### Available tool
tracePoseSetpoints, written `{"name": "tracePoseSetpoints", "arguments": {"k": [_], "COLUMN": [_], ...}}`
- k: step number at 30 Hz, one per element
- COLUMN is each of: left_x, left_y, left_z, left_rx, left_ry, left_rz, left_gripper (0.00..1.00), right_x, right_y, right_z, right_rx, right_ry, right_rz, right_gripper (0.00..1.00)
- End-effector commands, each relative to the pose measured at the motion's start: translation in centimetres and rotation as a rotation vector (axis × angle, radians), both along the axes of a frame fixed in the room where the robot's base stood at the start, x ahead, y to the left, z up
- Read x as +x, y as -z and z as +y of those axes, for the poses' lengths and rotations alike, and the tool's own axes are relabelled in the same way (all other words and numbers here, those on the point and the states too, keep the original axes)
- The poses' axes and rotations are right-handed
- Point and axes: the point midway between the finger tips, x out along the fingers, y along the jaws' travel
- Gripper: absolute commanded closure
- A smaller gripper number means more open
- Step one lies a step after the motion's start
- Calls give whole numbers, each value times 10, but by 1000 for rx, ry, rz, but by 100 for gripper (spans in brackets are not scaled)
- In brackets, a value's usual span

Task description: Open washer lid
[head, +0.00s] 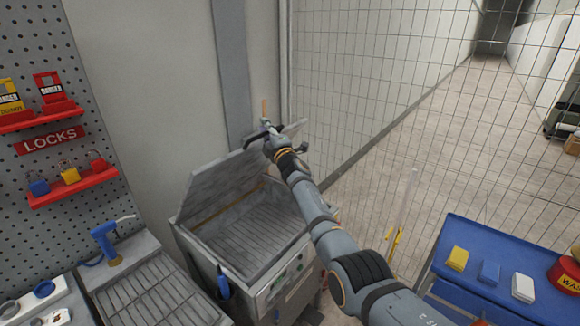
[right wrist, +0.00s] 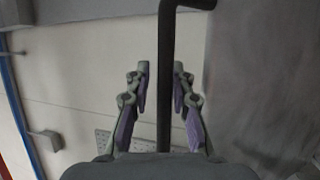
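The washer (head: 274,292) is a grey metal box with a ribbed basin (head: 250,235) inside, standing in the middle of the head view. Its flat grey lid (head: 225,182) is raised and tilted up at the back, so the basin is open to view. My right gripper (head: 270,137) is at the upper right part of the lid. In the right wrist view a dark bar, seemingly the lid's handle (right wrist: 165,35), runs between the two fingers (right wrist: 160,80). The fingers stand apart with small gaps beside the bar. My left gripper is not in view.
A wire mesh fence (head: 370,70) rises behind the washer on the right. A pegboard (head: 40,60) with locks is at the left, above a grey sink (head: 155,290) with a blue sprayer (head: 104,240). A blue table (head: 490,240) with small blocks stands at the right.

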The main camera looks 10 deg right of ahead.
Motion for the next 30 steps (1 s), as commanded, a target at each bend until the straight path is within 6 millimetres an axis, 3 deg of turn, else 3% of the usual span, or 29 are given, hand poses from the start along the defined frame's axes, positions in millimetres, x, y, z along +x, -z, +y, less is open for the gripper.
{"name": "tracePoseSetpoints", "arguments": {"k": [1,3,9,15,30], "left_x": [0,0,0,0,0], "left_y": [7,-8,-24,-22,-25], "left_z": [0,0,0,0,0], "left_rx": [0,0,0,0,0], "left_ry": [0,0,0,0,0], "left_rz": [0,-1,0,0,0], "left_gripper": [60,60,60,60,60], "right_x": [-5,-14,-41,-57,-64], "right_y": [11,14,40,64,69], "right_z": [-4,-12,-32,-44,-49], "right_rx": [9,14,15,14,15], "right_ry": [0,1,1,0,0], "right_rz": [-12,-15,-20,-23,-24], "right_gripper": [78,78,78,78,78]}}
